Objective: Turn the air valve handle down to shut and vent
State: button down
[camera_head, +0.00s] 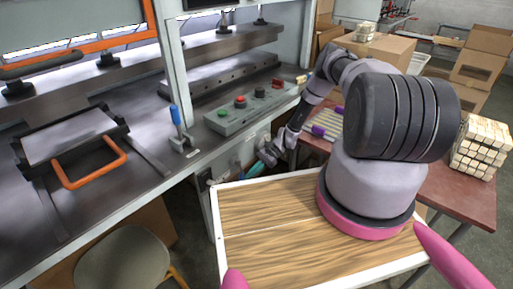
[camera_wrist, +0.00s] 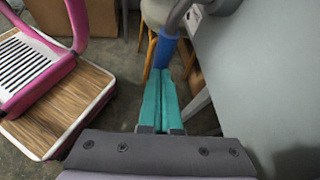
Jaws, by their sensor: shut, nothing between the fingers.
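The air valve handle has a blue grip (camera_wrist: 166,50) on a curved grey bar (camera_wrist: 180,15) that runs up and to the right in the wrist view. In the head view a small blue patch (camera_head: 211,182), likely this grip, shows below the bench edge. My gripper (camera_wrist: 159,72) has two teal fingers pressed together with nothing between them. Their tips are at the lower end of the blue grip, touching or very close; I cannot tell which. In the head view my gripper (camera_head: 228,174) is low in front of the bench. The valve body is mostly hidden.
A blue-handled lever (camera_head: 176,115) and a control box with buttons (camera_head: 246,106) stand on the bench. A stool (camera_head: 124,262) is at the lower left. A red-brown table (camera_head: 455,188) with stacked blocks (camera_head: 483,147) is at the right. The grey bench side (camera_wrist: 255,80) lies close right.

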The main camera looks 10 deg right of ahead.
jog(key=shift+s+a, duration=0.2)
dwell(0.3)
jog(key=v, duration=1.1)
jog(key=shift+w, duration=0.15)
jog(key=shift+d+f, duration=0.1)
